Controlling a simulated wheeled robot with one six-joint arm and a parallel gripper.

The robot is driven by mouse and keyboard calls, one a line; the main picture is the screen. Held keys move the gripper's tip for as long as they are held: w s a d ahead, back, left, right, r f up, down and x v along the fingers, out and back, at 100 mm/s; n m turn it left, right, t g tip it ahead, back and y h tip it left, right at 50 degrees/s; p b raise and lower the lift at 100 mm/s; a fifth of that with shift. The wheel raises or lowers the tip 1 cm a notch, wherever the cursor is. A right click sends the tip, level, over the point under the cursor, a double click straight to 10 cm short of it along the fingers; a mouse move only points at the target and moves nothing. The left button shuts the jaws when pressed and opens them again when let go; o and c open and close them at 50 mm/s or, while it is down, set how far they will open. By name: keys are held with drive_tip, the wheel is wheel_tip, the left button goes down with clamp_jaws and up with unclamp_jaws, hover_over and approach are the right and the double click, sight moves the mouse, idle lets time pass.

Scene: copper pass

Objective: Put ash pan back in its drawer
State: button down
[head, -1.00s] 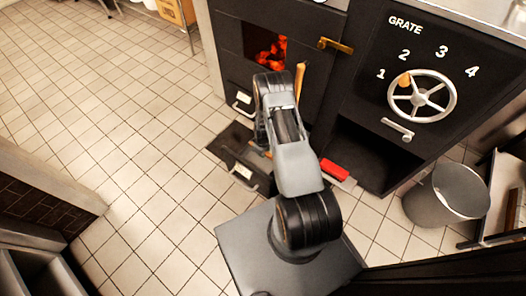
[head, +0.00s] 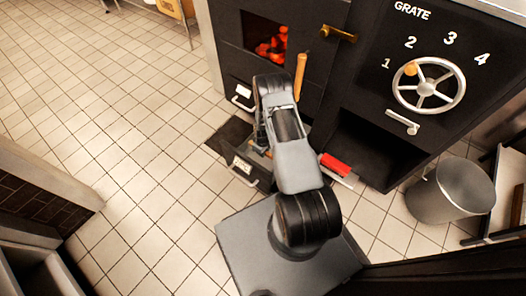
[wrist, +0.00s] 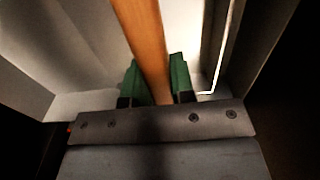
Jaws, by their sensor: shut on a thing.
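My gripper (wrist: 157,88), with green finger pads, is shut on an orange-brown wooden bar (wrist: 143,40) in the wrist view. I take the bar for the ash pan's handle. Pale grey metal walls (wrist: 55,60) stand around it; I cannot tell whether they belong to the pan or the drawer. In the head view an open dark drawer (head: 243,169) with a pale label and a handle sits low in front of the stove. My arm hides most of its inside, the pan and my fingertips.
The black stove (head: 340,85) has a glowing firebox (head: 272,42), a closed drawer (head: 240,96) and a grate wheel (head: 428,86). A red-handled tool (head: 336,166) lies right of my arm. A grey bucket (head: 452,195) stands at right. Tiled floor at left is clear.

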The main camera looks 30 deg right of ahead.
drive_tip(key=shift+f+b, duration=0.5)
drive_tip(key=shift+f, duration=0.05)
drive_tip(key=c, duration=0.9)
unclamp_jaws()
drive_tip(key=a+r+m+t+p, duration=0.1)
drive_tip(key=a+r+p, duration=0.2)
drive_tip(key=r+p, duration=1.5)
drive_tip(key=a+r+m+t+p, duration=0.1)
drive_tip(key=a+r+p, duration=0.15)
drive_tip(key=r, duration=3.15)
drive_tip(key=s+a+r+m+p, duration=0.1)
drive_tip(key=s+r+p, duration=0.4)
drive_tip(key=r, duration=0.5)
drive_tip(key=s+a+r+t+p, duration=0.1)
drive_tip(key=s+a+r+p, duration=0.2)
drive_tip(key=r, duration=0.8)
drive_tip(key=s+a+r+m+p, duration=0.1)
drive_tip(key=s+a+r+p, duration=0.1)
drive_tip(key=s+r+p, duration=0.5)
drive_tip(key=shift+s+a+r+m+t, duration=0.1)
drive_tip(key=shift+s+r, duration=0.2)
drive_tip(key=shift+r, duration=0.3)
drive_tip(key=shift+s+a+r+m+t, duration=0.15)
drive_tip(key=shift+s+r, duration=0.1)
drive_tip(key=shift+r, duration=0.3)
drive_tip(key=shift+s+a+r+m+t, duration=0.1)
drive_tip(key=shift+s+r, duration=0.2)
drive_tip(key=shift+r, duration=0.3)
drive_tip(key=shift+s+r, duration=0.1)
drive_tip(key=shift+s, duration=0.15)
